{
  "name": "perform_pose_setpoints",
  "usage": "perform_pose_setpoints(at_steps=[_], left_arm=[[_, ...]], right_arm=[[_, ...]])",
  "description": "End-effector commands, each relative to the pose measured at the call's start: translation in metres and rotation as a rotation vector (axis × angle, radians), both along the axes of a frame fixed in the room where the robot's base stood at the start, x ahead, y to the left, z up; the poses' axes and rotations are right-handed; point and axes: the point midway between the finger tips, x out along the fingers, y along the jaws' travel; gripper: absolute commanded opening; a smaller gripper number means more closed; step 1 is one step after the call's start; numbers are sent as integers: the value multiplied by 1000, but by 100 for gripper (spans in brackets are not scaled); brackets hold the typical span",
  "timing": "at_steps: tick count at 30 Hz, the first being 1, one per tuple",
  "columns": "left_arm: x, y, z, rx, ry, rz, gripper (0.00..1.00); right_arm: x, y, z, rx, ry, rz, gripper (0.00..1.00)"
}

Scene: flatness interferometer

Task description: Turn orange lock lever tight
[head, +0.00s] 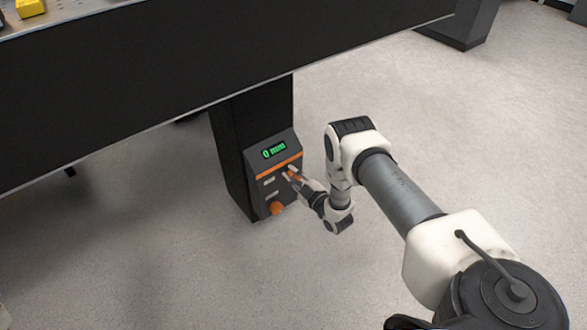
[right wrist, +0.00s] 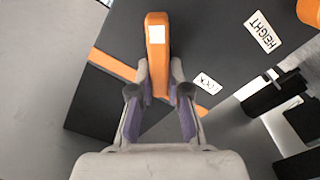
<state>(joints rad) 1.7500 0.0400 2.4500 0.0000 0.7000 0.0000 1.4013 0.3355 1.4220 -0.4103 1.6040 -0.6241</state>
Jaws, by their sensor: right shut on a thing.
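The orange lock lever (right wrist: 157,55) stands between the two fingers of my right gripper (right wrist: 160,85) in the right wrist view. The fingers are shut on it. A label (right wrist: 206,83), partly readable, lies beside it on the dark panel. In the head view my right gripper (head: 291,174) reaches the front of the control box (head: 285,146) on the table leg, and the lever is mostly hidden by the fingers there. My left gripper is not in view.
The box has a green display (head: 274,150) reading "0 mm" and an orange knob (head: 277,208) lower down. A HEIGHT label (right wrist: 263,31) is near the knob. The dark table (head: 200,60) overhangs the box; the floor around is clear.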

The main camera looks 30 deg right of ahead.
Motion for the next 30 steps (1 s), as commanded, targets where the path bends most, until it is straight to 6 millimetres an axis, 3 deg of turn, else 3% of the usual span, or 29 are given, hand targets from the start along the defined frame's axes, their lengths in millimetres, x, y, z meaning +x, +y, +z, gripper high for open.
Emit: perform_pose_setpoints(at_steps=[18,30], left_arm=[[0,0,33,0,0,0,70],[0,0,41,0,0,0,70]], right_arm=[[-2,5,-10,-572,-38,-4,0],[-2,5,-16,-815,-57,-6,0]])
